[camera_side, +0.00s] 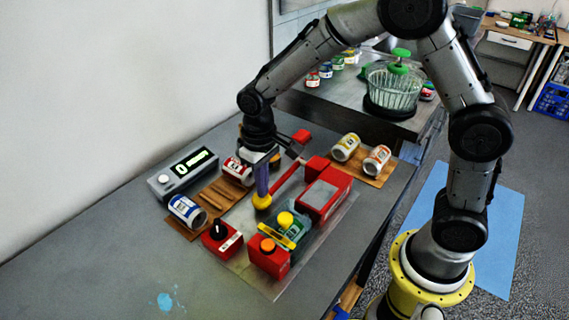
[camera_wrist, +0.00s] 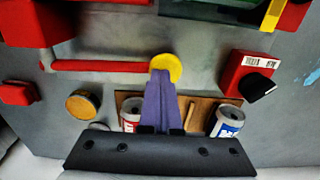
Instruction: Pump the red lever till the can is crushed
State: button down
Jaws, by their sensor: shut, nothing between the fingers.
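The red lever (camera_side: 288,177) is a thin red bar low over the grey plate; in the wrist view the lever (camera_wrist: 100,66) runs sideways. A round yellow piece (camera_wrist: 168,68) is at its right end there. My gripper (camera_side: 262,196) points down with its purple fingers closed together and empty. The fingertips (camera_wrist: 160,73) are right at the yellow piece; I cannot tell whether they touch it. A red machine body (camera_side: 337,200) with a grey panel stands beside the lever. I see no can being crushed; any can inside the machine is hidden.
A red can (camera_side: 237,171) and a blue can (camera_side: 187,211) lie on a wooden rack. A yellow can (camera_side: 346,147) and an orange can (camera_side: 377,160) lie on a board. A display box (camera_side: 184,172), a black-knob box (camera_side: 221,238) and an orange-button box (camera_side: 268,254) surround the work.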

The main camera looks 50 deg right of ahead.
notch_tip(320, 180, up, 7)
jog(key=shift+d, duration=0.45)
dwell(0.4)
jog(key=shift+a+f, duration=0.2)
jog(key=shift+f, duration=0.45)
jog(key=shift+a+f, duration=0.2)
jog(key=shift+f, duration=0.55)
